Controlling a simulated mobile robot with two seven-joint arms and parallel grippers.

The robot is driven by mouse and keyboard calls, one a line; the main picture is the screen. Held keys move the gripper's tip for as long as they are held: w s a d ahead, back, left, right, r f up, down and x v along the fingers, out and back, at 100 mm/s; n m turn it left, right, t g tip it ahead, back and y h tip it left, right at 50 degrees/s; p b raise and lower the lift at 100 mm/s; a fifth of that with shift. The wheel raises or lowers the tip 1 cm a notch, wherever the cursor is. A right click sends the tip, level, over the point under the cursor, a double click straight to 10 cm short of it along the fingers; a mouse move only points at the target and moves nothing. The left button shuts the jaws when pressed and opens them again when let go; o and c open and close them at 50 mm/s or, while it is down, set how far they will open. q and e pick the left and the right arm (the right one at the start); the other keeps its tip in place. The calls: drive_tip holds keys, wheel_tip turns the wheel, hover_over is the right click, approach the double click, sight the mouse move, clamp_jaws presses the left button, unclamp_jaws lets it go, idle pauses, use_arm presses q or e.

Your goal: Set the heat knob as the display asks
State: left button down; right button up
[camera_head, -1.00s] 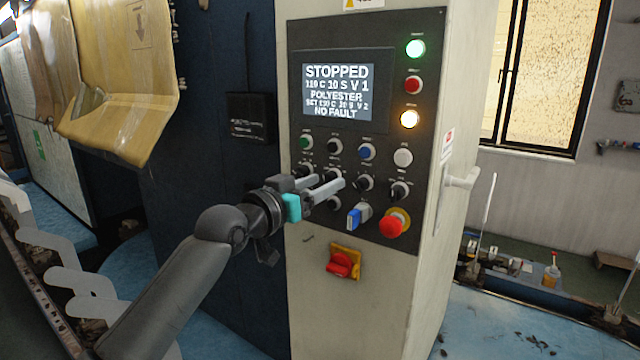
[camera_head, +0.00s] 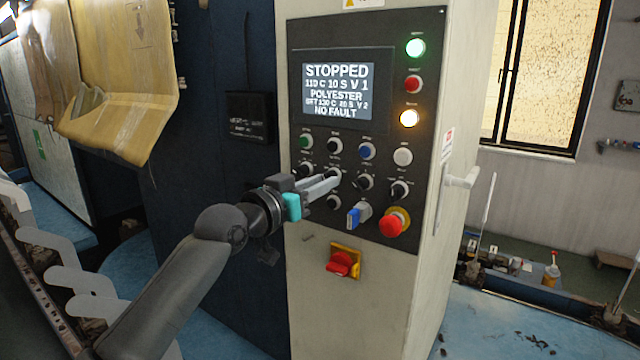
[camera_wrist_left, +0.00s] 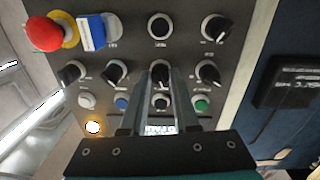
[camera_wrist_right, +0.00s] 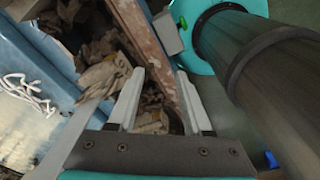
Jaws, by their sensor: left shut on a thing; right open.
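The control panel (camera_head: 380,80) has a display (camera_head: 338,92) reading STOPPED, 110 C 10 S V 1, POLYESTER, SET 130 C 20 S V 2, NO FAULT; the small SET line is blurred. My left gripper (camera_head: 332,176) is shut on a black knob, the second from the left in the middle row. In the left wrist view the fingers (camera_wrist_left: 160,76) close around this knob (camera_wrist_left: 160,67), partly hiding it. Labels are too small to tell which knob is heat. My right gripper (camera_wrist_right: 155,80) is open and empty, away from the panel.
Other knobs (camera_head: 364,182) sit close beside the held one, with buttons (camera_head: 367,151) above. A blue switch (camera_head: 358,215) and red emergency stop (camera_head: 395,223) are below right. A red rotary switch (camera_head: 342,263) is lower on the cabinet. Clutter (camera_wrist_right: 105,75) lies below my right gripper.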

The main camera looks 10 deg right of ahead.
use_arm(q)
drive_tip(key=m, duration=1.1)
drive_tip(key=shift+w+a+r+y, duration=0.1)
drive_tip(key=shift+r+y, duration=0.1)
drive_tip(key=shift+y, duration=0.1)
drive_tip(key=shift+m+p, duration=1.2)
drive_tip(key=shift+m, duration=1)
drive_tip(key=c, duration=0.7)
unclamp_jaws()
drive_tip(key=shift+o, duration=0.2)
